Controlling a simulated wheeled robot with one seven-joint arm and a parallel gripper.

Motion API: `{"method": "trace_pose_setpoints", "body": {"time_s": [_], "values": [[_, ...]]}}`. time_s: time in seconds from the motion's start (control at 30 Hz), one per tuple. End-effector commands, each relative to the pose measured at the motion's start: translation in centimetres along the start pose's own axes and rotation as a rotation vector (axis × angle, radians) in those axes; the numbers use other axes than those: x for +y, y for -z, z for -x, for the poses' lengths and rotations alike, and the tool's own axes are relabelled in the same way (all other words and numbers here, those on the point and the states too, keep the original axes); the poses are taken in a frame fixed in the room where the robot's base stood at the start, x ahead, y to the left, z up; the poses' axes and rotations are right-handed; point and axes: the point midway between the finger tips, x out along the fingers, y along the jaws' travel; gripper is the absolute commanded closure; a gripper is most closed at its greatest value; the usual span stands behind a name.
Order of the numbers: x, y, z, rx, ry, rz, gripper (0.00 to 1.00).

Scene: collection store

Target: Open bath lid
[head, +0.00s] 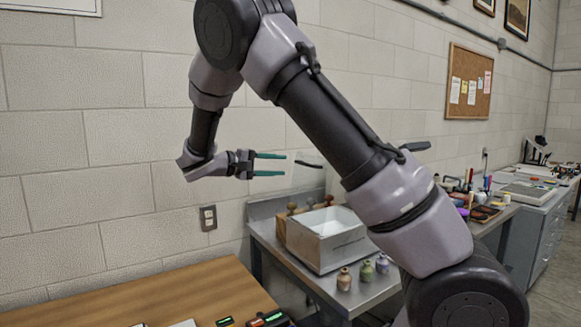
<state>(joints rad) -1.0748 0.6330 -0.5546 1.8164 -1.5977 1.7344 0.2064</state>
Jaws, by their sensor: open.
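The bath is a grey metal box (325,250) with a pale, bright inside, standing on a steel bench right of centre. Its top looks uncovered, but my arm hides its right side. A faint clear panel (308,177) with a dark bar (310,165) shows above and behind the box; it may be the raised lid, but I cannot tell how it joins the bath. My gripper (285,165) is open, its two green fingers pointing right, towards the dark bar. Nothing shows between the fingers. I cannot tell the depth gap to the bar.
Several small stoppered bottles (344,279) stand in front of the bath. Brown knobbed items (292,209) are behind it. A wooden table (200,290) with small devices is at lower left. A cluttered bench (525,193) is at right. The block wall runs behind.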

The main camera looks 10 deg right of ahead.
Motion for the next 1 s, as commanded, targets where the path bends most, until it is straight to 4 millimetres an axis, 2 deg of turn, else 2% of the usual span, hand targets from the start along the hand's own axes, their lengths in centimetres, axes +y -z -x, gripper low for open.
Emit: {"method": "trace_pose_setpoints", "body": {"time_s": [0.1, 0.23, 0.63, 0.77, 0.83, 1.0], "values": [[-0.1, 0.0, 2.1, 0.001, 0.001, -0.001, 0.56], [-0.1, 0.0, 3.5, -0.001, 0.001, 0.000, 0.56], [-0.1, -0.1, 3.9, -0.002, 0.003, 0.001, 0.56], [0.1, -1.1, 2.3, -0.036, 0.066, 0.004, 0.56], [0.3, -2.5, 0.4, -0.077, 0.155, 0.004, 0.56], [0.4, -8.1, -4.3, -0.189, 0.485, -0.024, 0.56]]}}
